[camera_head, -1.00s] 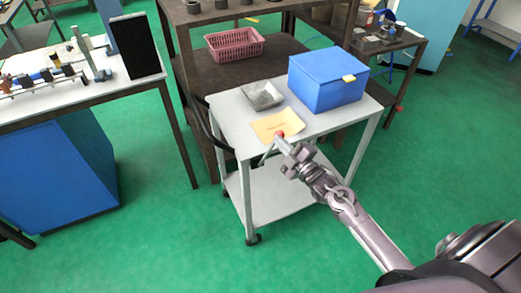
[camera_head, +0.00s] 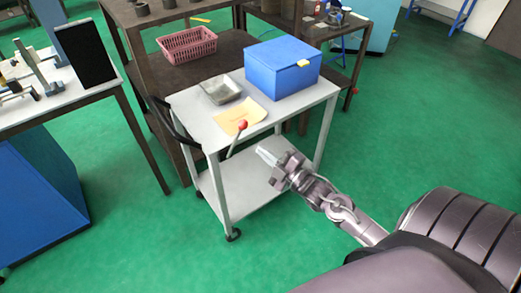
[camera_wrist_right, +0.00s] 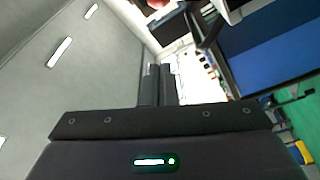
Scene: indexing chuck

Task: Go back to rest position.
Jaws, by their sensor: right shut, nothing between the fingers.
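My right gripper (camera_head: 266,155) is in the head view, in front of the white cart (camera_head: 187,108) and near its front edge. Its fingers are shut with nothing between them. In the right wrist view the closed fingers (camera_wrist_right: 158,85) stand side by side. A lever with a red ball knob (camera_head: 242,125) stands at the cart's front edge, left of the gripper and apart from it. My left gripper is not in view.
On the cart are a yellow sheet (camera_head: 232,117), a grey metal tray (camera_head: 221,91) and a blue box (camera_head: 283,72). A brown bench with a pink basket (camera_head: 187,46) stands behind. Green floor (camera_head: 400,130) to the right is clear.

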